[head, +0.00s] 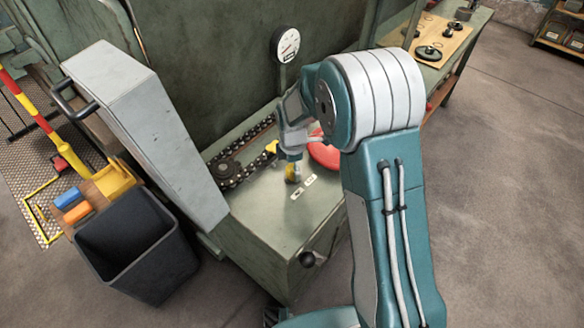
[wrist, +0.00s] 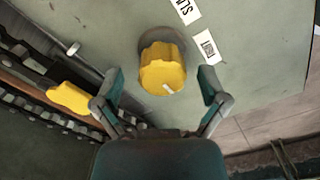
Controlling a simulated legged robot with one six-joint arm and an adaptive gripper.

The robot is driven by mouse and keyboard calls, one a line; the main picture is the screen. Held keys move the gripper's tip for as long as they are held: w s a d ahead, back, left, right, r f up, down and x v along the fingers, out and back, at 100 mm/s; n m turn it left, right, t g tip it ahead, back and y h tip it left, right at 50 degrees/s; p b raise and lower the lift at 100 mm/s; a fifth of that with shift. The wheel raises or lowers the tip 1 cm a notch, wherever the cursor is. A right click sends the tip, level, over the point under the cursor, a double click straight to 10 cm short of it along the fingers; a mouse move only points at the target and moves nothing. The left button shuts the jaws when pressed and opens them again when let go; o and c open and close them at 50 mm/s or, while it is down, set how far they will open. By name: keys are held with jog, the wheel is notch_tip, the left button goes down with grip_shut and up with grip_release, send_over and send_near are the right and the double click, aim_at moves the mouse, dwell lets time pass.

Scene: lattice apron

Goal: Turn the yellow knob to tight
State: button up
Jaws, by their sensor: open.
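The yellow knob (wrist: 163,70) sits on a round grey base on the green machine top. It has a scalloped edge and a pale pointer mark on its lower right side in the wrist view. Two white labels lie beside it; one label (wrist: 207,46) is nearer the knob, the other (wrist: 186,10) is partly cut off by the frame. My gripper (wrist: 161,82) is open, with one finger on each side of the knob and visible gaps to it. In the head view the knob (head: 292,173) shows small below my gripper, partly hidden by it.
A chain (head: 240,150) with a sprocket runs left of the knob, with another yellow part (wrist: 68,96) beside it. A red round part (head: 324,154) lies behind my arm. A gauge (head: 286,45) stands at the back. A raised grey cover (head: 150,130) is at left.

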aim_at(292, 167)
notch_tip(292, 167, up, 11)
jog(key=shift+r, duration=0.2)
jog(key=shift+a, duration=0.1)
dwell(0.4)
